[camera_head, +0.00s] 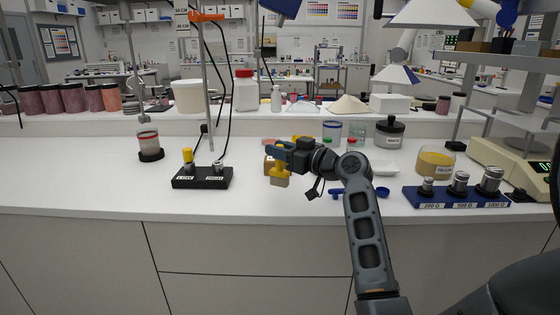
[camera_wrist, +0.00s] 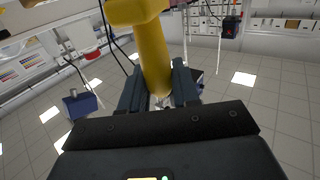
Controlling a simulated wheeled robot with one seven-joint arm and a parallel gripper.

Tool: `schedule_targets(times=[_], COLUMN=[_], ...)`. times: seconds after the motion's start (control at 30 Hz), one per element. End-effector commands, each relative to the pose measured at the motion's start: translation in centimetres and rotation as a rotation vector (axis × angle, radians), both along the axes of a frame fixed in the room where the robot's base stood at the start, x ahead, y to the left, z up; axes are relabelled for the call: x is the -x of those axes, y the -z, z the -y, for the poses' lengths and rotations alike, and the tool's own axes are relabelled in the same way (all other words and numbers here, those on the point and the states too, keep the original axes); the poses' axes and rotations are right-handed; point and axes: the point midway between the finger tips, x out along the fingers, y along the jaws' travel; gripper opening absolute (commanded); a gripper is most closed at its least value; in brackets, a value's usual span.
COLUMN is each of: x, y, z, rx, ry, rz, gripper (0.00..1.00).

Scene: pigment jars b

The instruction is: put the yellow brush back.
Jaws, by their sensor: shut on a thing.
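The yellow brush (camera_head: 279,169) is in my gripper (camera_head: 277,152), held above the white bench with its pale bristle end down. In the wrist view the yellow brush (camera_wrist: 155,62) runs between my two dark fingers (camera_wrist: 160,88), its broad part toward the top edge. My fingers are shut on it. To the left stands a black block (camera_head: 202,183) with two labelled places. A yellow-topped piece (camera_head: 187,156) stands in its left place and a silver-topped piece (camera_head: 218,167) in its right.
A blue weight rack (camera_head: 457,199) and a jar of yellow powder (camera_head: 436,163) stand at right. A blue scoop (camera_head: 382,193) lies near my arm. A red-banded jar (camera_head: 148,143) is at left. A thin upright rod (camera_head: 206,85) rises behind the block. The bench front left is clear.

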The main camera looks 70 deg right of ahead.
Motion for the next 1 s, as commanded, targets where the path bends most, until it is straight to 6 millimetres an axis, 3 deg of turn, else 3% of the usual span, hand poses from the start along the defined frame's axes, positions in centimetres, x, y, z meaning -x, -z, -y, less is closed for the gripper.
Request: schedule_targets(times=[0.2,0.67,0.7,1.0], x=[0.1,0.1,0.1,0.1], y=[3.0,3.8,3.8,3.7], z=[0.1,0.1,0.1,0.1], rx=[-0.003,-0.001,-0.001,-0.001], ry=[0.002,0.001,0.001,0.001], rz=[-0.001,0.0,0.0,-0.001], gripper=[0.0,0.0,0.32,0.56])
